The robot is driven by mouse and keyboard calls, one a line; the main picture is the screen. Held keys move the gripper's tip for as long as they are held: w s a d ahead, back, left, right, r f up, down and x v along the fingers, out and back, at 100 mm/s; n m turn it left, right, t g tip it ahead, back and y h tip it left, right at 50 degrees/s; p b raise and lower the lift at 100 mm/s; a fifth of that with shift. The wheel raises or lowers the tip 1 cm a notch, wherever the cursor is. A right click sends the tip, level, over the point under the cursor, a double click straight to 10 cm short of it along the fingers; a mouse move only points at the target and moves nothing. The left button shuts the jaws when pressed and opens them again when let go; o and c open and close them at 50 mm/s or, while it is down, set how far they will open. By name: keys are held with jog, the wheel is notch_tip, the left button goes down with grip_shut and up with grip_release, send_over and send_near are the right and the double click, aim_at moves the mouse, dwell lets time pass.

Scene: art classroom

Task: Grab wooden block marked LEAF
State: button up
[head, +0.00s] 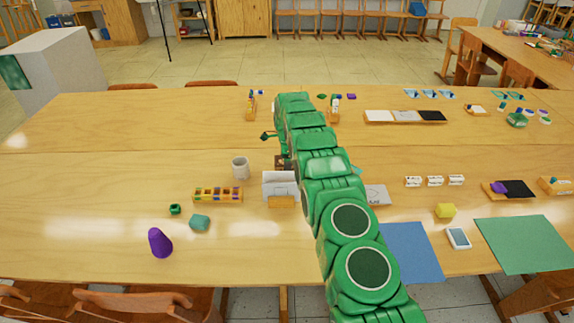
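My green arm reaches from the bottom right across the long wooden table (90,230). Its far end bends down near the middle of the table. My gripper (283,160) is mostly hidden behind the arm there, and I cannot see whether its fingers are open or shut. I cannot read LEAF on any block. A small wooden block (281,202) lies in front of a white folded card, left of my arm, with no legible marking. Other small wooden pieces stand at the back (250,110) and at the right edge (556,186).
Right are a blue sheet (412,255), a phone-like device (458,238), a yellow cube (445,210) and a green sheet (525,244). The table's left is clear.

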jog(key=shift+c, duration=1.4)
jog(key=shift+r, duration=0.1)
